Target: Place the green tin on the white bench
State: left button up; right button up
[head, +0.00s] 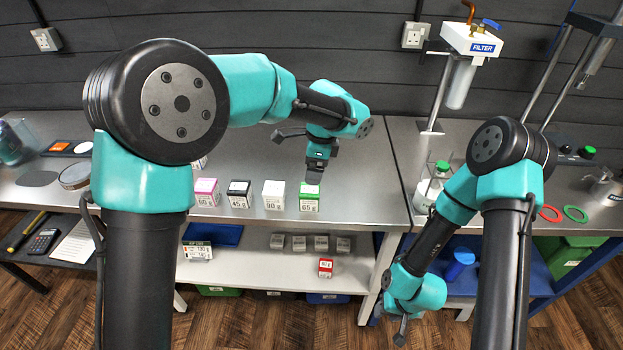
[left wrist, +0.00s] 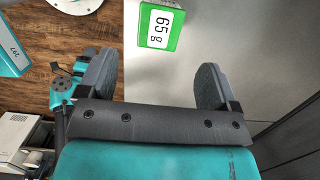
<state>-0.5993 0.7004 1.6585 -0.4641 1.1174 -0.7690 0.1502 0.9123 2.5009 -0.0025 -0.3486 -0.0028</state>
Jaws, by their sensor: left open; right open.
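The green tin (head: 309,203) stands upright near the front edge of the steel worktop, at the right end of a row of tins. Its label reads 65. My left gripper (head: 316,172) is just above and behind it. In the left wrist view the tin (left wrist: 163,28) lies beyond the open, empty fingers (left wrist: 155,82), not between them. The white bench (head: 240,272) is the low white surface below and in front of the worktop. My right gripper (head: 391,326) is open, low at the right of the white bench, with nothing seen in it.
White (head: 273,194), black (head: 239,194) and pink (head: 205,191) tins stand left of the green one. The white bench's front middle is clear.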

pick_arm(q)
jog(key=shift+d+r, duration=0.1)
jog(key=shift+r, duration=0.65)
